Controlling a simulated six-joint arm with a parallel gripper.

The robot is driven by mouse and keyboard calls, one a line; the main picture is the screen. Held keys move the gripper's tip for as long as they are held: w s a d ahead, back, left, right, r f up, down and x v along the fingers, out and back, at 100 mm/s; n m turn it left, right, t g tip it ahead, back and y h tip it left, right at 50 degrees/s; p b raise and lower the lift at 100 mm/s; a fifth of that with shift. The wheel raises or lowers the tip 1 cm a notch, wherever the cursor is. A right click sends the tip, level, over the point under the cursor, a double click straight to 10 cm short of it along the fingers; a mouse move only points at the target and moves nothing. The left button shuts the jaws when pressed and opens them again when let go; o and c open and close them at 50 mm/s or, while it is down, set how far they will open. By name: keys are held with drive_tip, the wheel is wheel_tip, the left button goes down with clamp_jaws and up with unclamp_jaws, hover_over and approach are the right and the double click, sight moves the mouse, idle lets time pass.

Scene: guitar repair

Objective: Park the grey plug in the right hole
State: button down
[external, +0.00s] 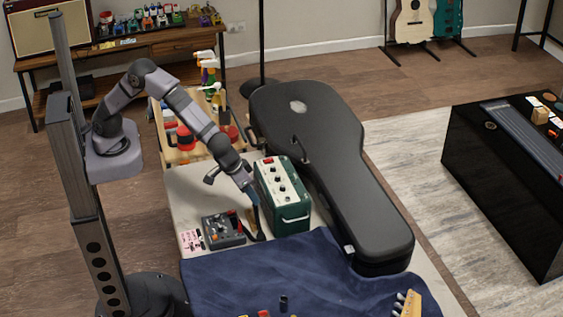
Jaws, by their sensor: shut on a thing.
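My gripper (253,200) points down over the white worktop, between the grey pedal (222,230) and the green amplifier (283,195). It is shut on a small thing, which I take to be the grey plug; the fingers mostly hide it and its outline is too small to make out. Just below the fingertips is a narrow tan piece (253,217) with a dark base. I cannot tell whether the held thing touches it. No left or right hole can be made out in this view.
A black guitar case (325,150) lies to the right of the amplifier. A blue cloth (300,272) covers the front of the table, with a small dark cylinder (283,303) and a guitar headstock (409,304) on it. A wooden tray (178,150) with tools stands behind.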

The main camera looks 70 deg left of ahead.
drive_tip(key=shift+n, duration=0.5)
drive_tip(key=shift+f, duration=0.2)
drive_tip(key=shift+f+b, duration=1.1)
drive_tip(key=shift+f, duration=0.8)
drive_tip(key=shift+f+b, duration=0.5)
drive_tip(key=shift+b, duration=0.2)
drive_tip(key=shift+f+b, duration=1.2)
drive_tip(key=shift+b, duration=0.9)
idle(2.6)
